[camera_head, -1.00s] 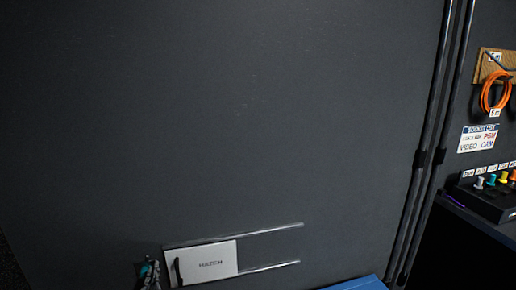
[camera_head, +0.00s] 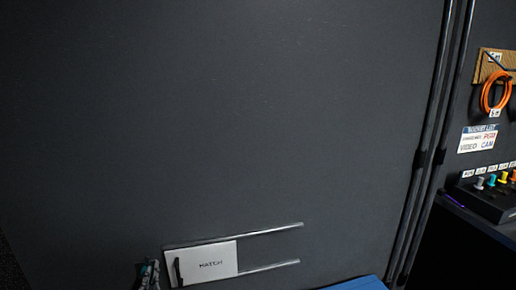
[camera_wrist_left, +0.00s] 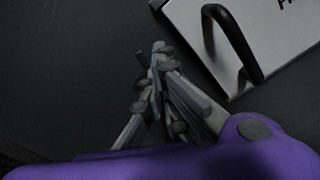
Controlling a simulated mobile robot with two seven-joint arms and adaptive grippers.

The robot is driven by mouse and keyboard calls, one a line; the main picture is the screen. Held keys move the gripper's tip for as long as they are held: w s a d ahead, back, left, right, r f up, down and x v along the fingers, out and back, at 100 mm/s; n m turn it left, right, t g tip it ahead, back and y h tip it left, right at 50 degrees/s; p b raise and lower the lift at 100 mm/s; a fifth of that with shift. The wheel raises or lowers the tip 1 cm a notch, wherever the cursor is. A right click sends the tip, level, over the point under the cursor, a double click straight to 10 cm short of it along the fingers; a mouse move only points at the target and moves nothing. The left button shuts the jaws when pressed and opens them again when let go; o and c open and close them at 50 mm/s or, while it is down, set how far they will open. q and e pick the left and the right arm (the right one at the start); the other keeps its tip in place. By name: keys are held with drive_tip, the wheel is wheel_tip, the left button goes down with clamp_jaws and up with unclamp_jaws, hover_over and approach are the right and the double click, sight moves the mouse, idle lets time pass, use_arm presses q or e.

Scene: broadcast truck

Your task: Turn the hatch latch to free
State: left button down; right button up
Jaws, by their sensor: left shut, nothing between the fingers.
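The white hatch panel (camera_head: 208,263), lettered HATCH, sits between two rails low on the dark wall in the head view. A black upright handle (camera_head: 178,271) is at its left end. The panel's corner (camera_wrist_left: 275,25) and the bent black handle (camera_wrist_left: 238,48) also show in the wrist view. My left gripper (camera_head: 150,270) is just left of the panel, shut and empty. In the wrist view its fingertips (camera_wrist_left: 160,58) are together, left of the handle and apart from it. A small dark piece (camera_wrist_left: 142,60) shows beside the fingertips; I cannot tell whether it is the latch. My right gripper is out of view.
Two metal rails (camera_head: 270,230) run right from the panel. Dark vertical pipes (camera_head: 428,150) stand on the right. Beyond them are an orange cable coil (camera_head: 486,98), a sign (camera_head: 478,138) and a knob box (camera_head: 490,195). A blue surface (camera_head: 358,284) is at the bottom edge. The wall above is clear.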

use_arm(q)
drive_tip(key=shift+w+a+r, duration=0.2)
drive_tip(key=shift+a+r, duration=0.35)
drive_tip(key=shift+r, duration=0.35)
drive_tip(key=shift+s+d+f+p, duration=0.1)
drive_tip(key=shift+s+p, duration=0.25)
drive_tip(key=shift+s, duration=0.05)
drive_tip(key=v, duration=0.3)
drive_tip(key=f+v, duration=0.1)
drive_tip(key=v, duration=0.1)
drive_tip(key=shift+d, duration=0.3)
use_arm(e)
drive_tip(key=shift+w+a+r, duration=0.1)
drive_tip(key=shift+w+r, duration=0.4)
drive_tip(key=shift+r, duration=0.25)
